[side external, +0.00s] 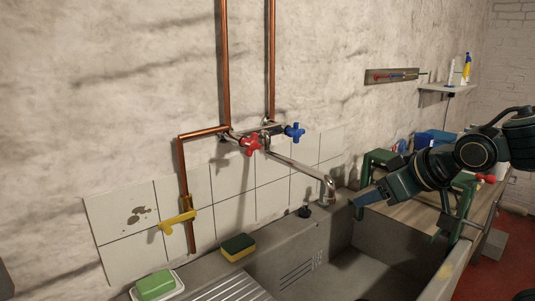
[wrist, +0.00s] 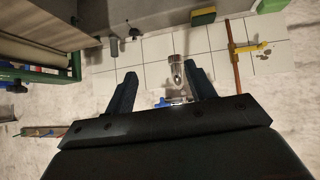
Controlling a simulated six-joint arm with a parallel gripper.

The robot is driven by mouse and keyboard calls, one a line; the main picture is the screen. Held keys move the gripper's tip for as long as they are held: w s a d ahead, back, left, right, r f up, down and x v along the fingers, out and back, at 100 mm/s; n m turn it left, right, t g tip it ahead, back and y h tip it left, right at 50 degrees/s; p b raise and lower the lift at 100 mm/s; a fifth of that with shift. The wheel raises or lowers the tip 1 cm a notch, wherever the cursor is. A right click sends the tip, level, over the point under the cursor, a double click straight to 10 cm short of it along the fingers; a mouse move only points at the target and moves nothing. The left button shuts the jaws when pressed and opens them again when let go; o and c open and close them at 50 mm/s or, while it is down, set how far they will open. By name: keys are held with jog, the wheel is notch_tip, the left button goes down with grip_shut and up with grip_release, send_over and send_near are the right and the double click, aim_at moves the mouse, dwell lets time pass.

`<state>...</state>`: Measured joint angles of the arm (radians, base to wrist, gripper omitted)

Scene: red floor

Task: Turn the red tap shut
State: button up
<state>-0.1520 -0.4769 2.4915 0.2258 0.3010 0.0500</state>
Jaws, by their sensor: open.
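The red tap handle (side external: 251,143) is a cross-shaped knob on the left of the chrome wall mixer in the side external view. The blue tap handle (side external: 294,131) is on the mixer's right, and the chrome spout (side external: 300,170) reaches out over the sink. My gripper (side external: 362,198) is right of the spout end, well apart from the red handle. In the wrist view my gripper (wrist: 162,78) is open with nothing held. The spout end (wrist: 177,72) and part of the blue handle (wrist: 163,102) show between its fingers. I cannot make out the red handle there.
Copper pipes (side external: 224,65) run up the wall. A yellow lever valve (side external: 178,220) is at lower left. A sponge (side external: 238,247) and a green soap bar (side external: 155,285) lie on the sink edge. A wooden bench (side external: 420,188) stands at right. Space before the mixer looks clear.

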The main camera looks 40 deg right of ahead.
jog(key=w+a+r+n+t, duration=0.15)
jog(key=w+t, duration=0.25)
jog(key=w, duration=0.4)
jog(key=n+t+y, duration=0.2)
jog(key=n+t, duration=0.2)
send_near(255, 146)
jog(key=s, duration=0.3)
jog(key=shift+a+f+m, duration=0.1)
jog(key=shift+m, duration=0.15)
jog(key=shift+w, duration=0.15)
jog(key=shift+w+a, duration=0.1)
jog(key=shift+w, duration=6.65)
jog(key=c, duration=0.9)
